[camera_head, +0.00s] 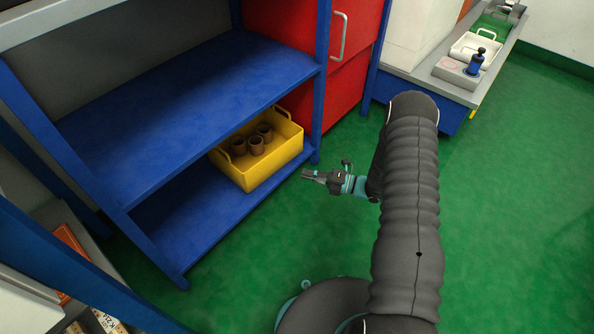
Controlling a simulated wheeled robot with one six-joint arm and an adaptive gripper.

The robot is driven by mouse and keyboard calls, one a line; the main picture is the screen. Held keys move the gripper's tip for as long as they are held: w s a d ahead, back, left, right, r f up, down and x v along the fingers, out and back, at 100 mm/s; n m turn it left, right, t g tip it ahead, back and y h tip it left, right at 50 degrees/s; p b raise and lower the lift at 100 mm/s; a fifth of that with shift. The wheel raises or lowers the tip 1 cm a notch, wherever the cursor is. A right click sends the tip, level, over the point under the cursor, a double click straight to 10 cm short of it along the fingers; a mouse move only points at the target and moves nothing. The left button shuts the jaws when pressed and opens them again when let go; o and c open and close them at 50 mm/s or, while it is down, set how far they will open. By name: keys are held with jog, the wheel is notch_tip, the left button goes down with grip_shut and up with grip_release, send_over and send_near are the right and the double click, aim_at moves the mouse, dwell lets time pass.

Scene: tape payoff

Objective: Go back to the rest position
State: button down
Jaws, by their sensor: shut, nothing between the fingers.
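My gripper (309,174) is small in the head view, at the end of my dark arm, which reaches up from the bottom right. It points left and is shut and empty. It is over the green floor, just right of the blue shelf unit. A yellow bin (270,170) stands to its left on the lower shelf, apart from it. Several brown rolls (256,145) stand in the bin.
The blue shelf unit (200,90) has an empty upper shelf. A red cabinet (345,90) stands behind it. The green floor (520,200) at right is clear.

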jog(key=shift+s+d, duration=0.1)
jog(key=shift+d, duration=0.15)
